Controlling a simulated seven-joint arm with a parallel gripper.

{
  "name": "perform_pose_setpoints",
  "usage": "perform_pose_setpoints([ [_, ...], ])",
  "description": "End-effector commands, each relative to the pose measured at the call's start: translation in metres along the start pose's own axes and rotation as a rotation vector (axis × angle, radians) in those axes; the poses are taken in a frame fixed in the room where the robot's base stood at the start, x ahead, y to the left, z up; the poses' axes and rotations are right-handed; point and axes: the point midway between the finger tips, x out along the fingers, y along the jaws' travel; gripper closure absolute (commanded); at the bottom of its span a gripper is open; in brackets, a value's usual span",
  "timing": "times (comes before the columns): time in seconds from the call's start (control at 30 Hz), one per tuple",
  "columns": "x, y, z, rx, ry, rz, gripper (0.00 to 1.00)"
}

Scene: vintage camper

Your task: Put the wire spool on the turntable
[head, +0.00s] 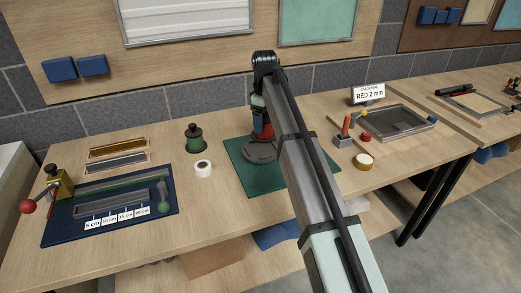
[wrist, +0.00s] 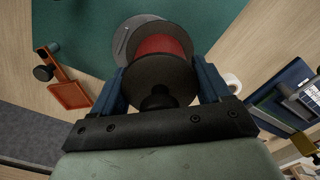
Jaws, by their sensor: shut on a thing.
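The red wire spool (head: 263,131) has dark flanges and a dark knob. My gripper (wrist: 163,85) is shut on it, with one blue finger on each side. The turntable (head: 261,152) is a grey disc on a green mat (head: 240,178). The spool is upright and just over the turntable in the head view; I cannot tell whether they touch. In the wrist view the red wire (wrist: 160,46) shows beyond the near flange, and the turntable (wrist: 128,36) shows past the spool's upper left, its rest hidden by the spool.
A blue board (head: 70,229) with a lever tool lies further left.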

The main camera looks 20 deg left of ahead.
Motion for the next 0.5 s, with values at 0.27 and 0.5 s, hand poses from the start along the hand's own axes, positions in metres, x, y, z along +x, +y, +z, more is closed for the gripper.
perform_pose_setpoints([
  [0.27, -0.012, 0.032, -0.031, -0.17, 0.009, 0.011, 0.66],
  [0.5, -0.004, 0.031, -0.03, -0.239, 0.009, 0.013, 0.66],
])
